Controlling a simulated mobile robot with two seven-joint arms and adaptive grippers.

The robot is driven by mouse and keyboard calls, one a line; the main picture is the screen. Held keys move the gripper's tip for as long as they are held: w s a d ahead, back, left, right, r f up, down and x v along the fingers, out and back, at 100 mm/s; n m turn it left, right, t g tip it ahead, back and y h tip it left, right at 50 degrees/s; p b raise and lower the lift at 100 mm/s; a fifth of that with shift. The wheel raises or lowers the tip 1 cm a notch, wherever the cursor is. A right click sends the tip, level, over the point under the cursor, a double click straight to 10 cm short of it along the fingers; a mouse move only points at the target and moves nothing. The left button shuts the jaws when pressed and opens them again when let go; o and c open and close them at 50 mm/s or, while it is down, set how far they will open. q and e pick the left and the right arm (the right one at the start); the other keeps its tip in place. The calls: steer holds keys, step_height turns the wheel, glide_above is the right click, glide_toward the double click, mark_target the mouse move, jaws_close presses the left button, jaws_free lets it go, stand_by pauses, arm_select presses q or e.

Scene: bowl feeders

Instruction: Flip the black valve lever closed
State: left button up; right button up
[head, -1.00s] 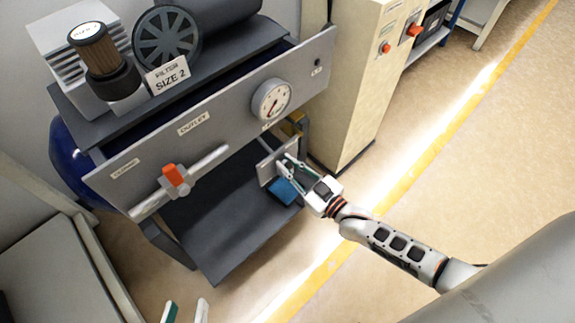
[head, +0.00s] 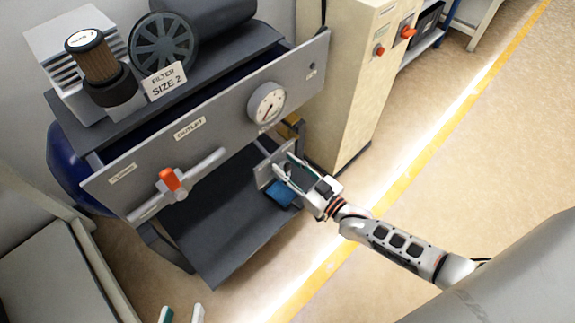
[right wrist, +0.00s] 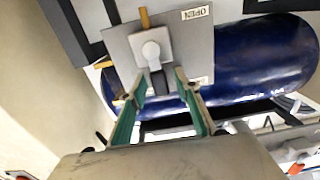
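The black valve lever (right wrist: 157,84) hangs below a light grey valve hub (right wrist: 151,48) on a small grey plate (right wrist: 119,46) in the right wrist view. In the head view this plate (head: 265,172) shows under the cabinet front, and the lever is too small or hidden to make out. My right gripper (head: 281,168) is at the plate. In the right wrist view my right gripper (right wrist: 158,88) is open, with its green-padded fingers on either side of the lever and apart from it. My left gripper (head: 182,314) is open and empty at the bottom edge of the head view.
An OPEN label (right wrist: 195,13) is on the plate. A blue tank (right wrist: 255,60) lies behind it. An orange-handled valve (head: 170,180) and a gauge (head: 267,103) are on the cabinet front. A beige cabinet (head: 345,90) stands to the right. Floor in front is clear.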

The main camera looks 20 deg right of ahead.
steer(key=v, duration=1.2)
